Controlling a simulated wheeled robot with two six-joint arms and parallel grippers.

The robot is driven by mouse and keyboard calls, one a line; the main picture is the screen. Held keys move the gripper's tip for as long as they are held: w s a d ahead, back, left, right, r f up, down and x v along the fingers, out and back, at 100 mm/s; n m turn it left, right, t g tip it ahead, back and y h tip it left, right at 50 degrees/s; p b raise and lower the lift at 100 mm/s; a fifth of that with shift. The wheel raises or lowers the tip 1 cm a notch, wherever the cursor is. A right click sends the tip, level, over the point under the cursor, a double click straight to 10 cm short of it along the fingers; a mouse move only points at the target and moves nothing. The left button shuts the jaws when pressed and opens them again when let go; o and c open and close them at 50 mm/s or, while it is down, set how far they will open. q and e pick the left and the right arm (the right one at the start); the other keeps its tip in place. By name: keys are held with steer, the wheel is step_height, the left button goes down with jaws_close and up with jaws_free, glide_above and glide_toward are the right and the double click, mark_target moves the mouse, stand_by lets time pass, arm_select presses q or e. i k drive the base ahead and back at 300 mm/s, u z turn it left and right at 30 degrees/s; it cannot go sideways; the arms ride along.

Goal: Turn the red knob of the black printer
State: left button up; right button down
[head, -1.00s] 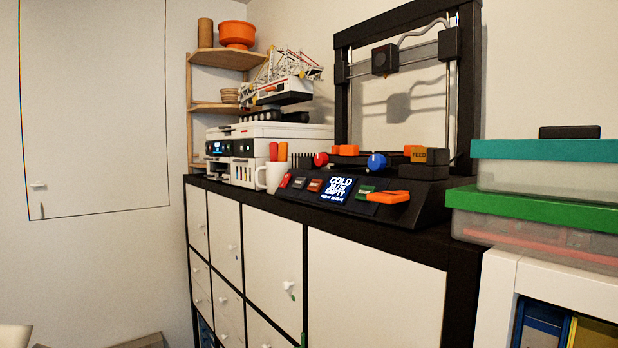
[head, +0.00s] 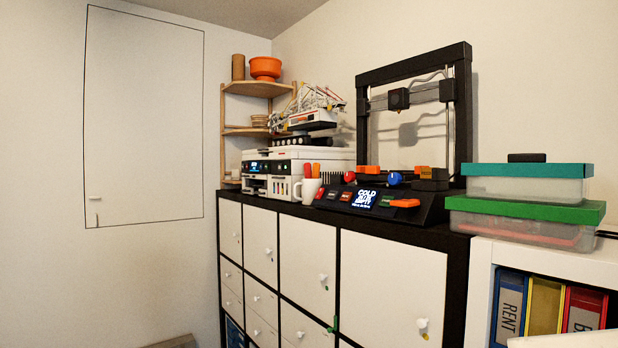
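The black printer (head: 430,214) stands on top of the dark-edged cabinet, with its tall upright frame behind its sloped front panel. The red knob (head: 349,177) is a small round knob at the left of the printer's front, just above the panel. A blue knob (head: 394,178) sits to its right. A lit screen (head: 364,198) reading "COLD" at the top is between several coloured buttons; its smaller lines are too blurred to read. Neither of my grippers is in view, and nothing touches the knob.
A white mug (head: 307,190) with orange-red handles in it stands just left of the printer. A white printer (head: 290,165) with a model on top is farther left. Lidded boxes (head: 525,216) stand at the right above a white shelf (head: 480,290) of binders. The cabinet doors (head: 390,285) face me.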

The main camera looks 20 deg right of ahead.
mark_target(350, 176)
steer(key=u, duration=0.4)
steer(key=i, duration=1.05)
steer(key=z, duration=0.5)
